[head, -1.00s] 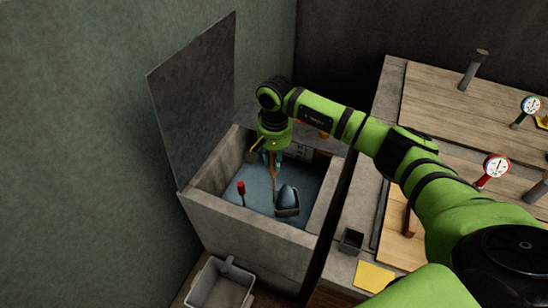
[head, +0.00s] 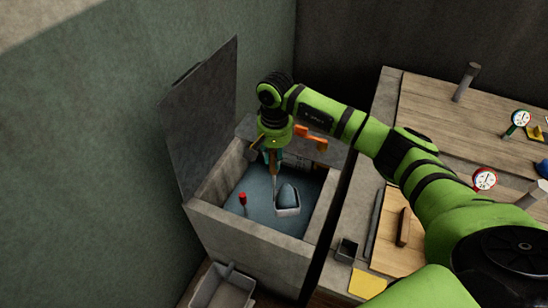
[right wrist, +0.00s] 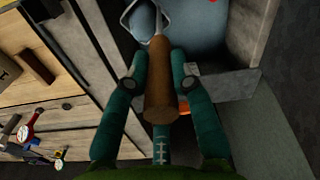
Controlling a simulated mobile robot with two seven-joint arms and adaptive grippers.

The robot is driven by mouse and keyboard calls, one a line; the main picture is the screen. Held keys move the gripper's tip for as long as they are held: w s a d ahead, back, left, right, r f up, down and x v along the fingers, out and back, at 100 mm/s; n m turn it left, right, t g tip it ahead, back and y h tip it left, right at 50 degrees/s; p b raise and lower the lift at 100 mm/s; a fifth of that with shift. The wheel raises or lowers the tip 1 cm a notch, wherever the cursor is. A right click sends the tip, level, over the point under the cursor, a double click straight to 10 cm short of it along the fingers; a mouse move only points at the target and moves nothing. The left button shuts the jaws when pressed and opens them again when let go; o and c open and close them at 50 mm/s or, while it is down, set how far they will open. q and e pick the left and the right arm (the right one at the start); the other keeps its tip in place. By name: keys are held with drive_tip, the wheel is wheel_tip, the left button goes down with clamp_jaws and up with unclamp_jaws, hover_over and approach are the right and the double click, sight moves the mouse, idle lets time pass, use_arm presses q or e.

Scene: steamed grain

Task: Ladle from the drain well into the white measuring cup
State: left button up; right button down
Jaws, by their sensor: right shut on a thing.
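My right gripper (head: 272,155) is over the drain well (head: 250,238), a grey open box with blue-grey liquid inside. In the right wrist view its green fingers (right wrist: 160,85) are shut on the wooden handle of the ladle (right wrist: 161,85). The ladle's thin shaft runs down to a pale, square-rimmed bowl (head: 288,211), low in the well at the liquid. A rounded blue-grey shape shows inside the rim; I cannot tell whether it is liquid. No clearly white measuring cup shows. A pale grey open container (head: 205,292) stands before the well. My left gripper is not in view.
A raised grey lid (head: 203,120) stands at the well's left. A red-topped rod (head: 242,199) stands in the well. Orange parts (head: 312,138) are behind my gripper. The bench at right holds gauges (head: 484,180), a small dark cup (head: 347,250) and a yellow pad (head: 367,283).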

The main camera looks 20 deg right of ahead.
drive_tip(key=shift+r+p, duration=1.65)
drive_tip(key=shift+r, duration=2.35)
drive_tip(key=shift+d+r, duration=0.1)
